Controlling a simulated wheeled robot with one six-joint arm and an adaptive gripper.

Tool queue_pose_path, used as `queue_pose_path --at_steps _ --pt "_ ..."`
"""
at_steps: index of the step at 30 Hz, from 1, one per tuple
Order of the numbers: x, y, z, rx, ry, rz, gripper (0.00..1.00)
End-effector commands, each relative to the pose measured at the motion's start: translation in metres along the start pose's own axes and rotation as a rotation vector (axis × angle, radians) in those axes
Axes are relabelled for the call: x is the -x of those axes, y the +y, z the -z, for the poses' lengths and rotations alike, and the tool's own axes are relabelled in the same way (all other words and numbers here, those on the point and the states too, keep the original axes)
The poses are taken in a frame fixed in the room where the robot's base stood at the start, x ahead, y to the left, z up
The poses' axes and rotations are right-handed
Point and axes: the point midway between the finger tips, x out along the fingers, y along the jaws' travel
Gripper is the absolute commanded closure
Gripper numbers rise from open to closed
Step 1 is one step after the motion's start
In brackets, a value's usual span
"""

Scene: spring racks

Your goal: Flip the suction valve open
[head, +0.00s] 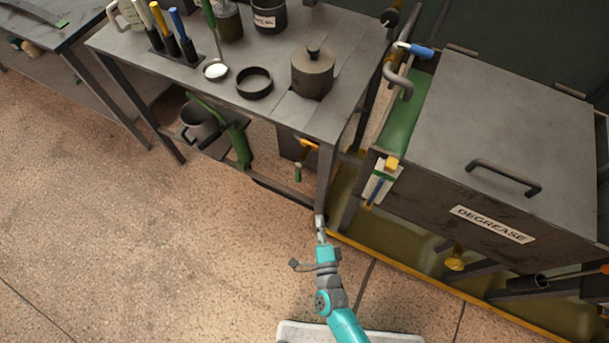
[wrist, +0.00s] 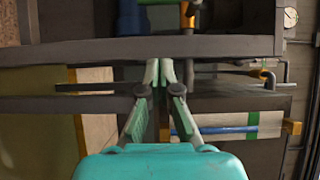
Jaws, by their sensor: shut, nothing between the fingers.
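I cannot tell for certain which fitting is the suction valve. A blue-handled fitting (head: 415,50) stands at the back left of the degrease tank. My gripper (head: 320,220) is shut and empty, low by the bench's right front leg. In the wrist view my gripper (wrist: 163,72) has its fingertips together, in front of a dark horizontal bar.
The bench (head: 215,85) holds a lidded pot (head: 313,70), a black ring (head: 254,83) and several tools. The degrease tank (head: 430,185) stands to the right, with a blue rod (head: 370,193) at its left corner. The floor (head: 150,240) at left is clear.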

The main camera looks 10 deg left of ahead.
Motion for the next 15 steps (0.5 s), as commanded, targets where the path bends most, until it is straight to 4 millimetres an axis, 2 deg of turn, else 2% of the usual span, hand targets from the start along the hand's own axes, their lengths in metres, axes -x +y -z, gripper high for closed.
queue_pose_path --at_steps 11,15 --pt "-0.0018 0.0004 -0.001 -0.005 0.0 0.0 1.0" --pt "-0.01 -0.0002 -0.0011 -0.005 0.001 0.002 1.0"
